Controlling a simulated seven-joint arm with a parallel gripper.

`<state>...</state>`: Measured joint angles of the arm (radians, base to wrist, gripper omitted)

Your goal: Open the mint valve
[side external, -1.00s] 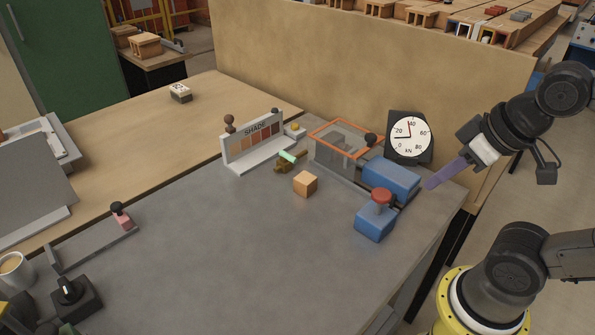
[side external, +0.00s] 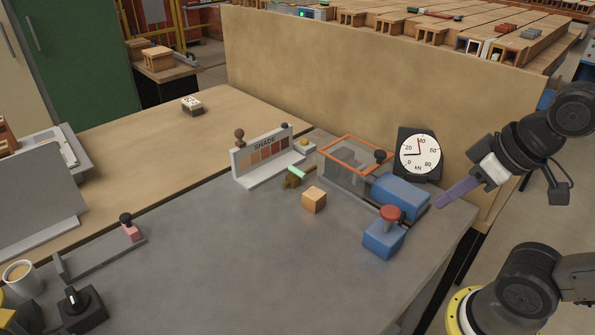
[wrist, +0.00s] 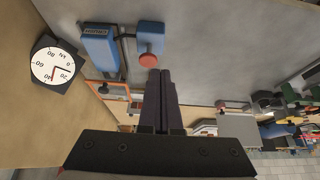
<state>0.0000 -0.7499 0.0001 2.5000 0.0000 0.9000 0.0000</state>
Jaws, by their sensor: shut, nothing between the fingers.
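The mint valve is a small brass body (side external: 291,182) with a mint-green lever (side external: 297,173). It sits on the grey bench in front of the shade board, left of the orange-framed clear box. The lever slants down to the right in the side view. My gripper (side external: 438,206) has long purple fingers, shut and empty, above the bench's right end. It is well to the right of the valve, beyond the blue press. In the wrist view the closed fingers (wrist: 160,73) point beside the red button, and I cannot make out the valve there.
A tan brick (side external: 314,200) lies just right of the valve. The shade board (side external: 265,156) stands behind it. The bench's front middle is clear.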

